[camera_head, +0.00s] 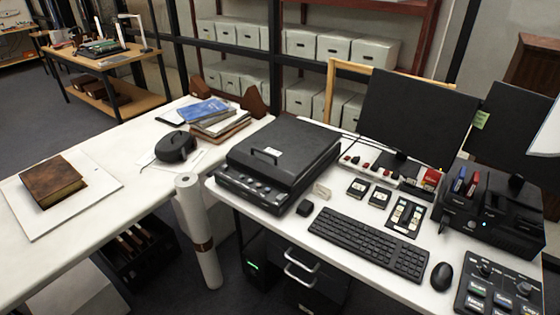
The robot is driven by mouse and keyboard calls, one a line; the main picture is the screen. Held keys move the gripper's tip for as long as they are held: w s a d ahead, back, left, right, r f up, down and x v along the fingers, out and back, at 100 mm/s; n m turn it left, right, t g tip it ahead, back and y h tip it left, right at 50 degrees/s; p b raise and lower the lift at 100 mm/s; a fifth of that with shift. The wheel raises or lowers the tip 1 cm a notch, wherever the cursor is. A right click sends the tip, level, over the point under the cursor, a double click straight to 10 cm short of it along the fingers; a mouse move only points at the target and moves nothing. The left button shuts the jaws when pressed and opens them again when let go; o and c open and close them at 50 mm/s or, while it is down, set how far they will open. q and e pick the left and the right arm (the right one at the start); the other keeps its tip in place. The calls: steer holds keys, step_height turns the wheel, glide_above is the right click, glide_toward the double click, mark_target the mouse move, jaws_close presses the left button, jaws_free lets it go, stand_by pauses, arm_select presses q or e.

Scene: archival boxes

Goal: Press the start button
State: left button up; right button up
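A black control panel (497,287) with knobs and several lit, labelled buttons lies at the lower right of the white desk, partly cut off by the picture edge. The button labels are too small to read surely. A black flatbed scanner (285,148) with a closed lid stands at the left of the desk. Its sloped front panel (256,188) carries a row of several small round buttons. I cannot tell which button is the start button. Neither of my grippers is in view.
A keyboard (368,245), mouse (441,276) and monitor (417,113) occupy the desk. A black box with pens (490,218) stands at the right. A brown book (52,180) lies on the left table. A paper roll (197,228) stands between the tables.

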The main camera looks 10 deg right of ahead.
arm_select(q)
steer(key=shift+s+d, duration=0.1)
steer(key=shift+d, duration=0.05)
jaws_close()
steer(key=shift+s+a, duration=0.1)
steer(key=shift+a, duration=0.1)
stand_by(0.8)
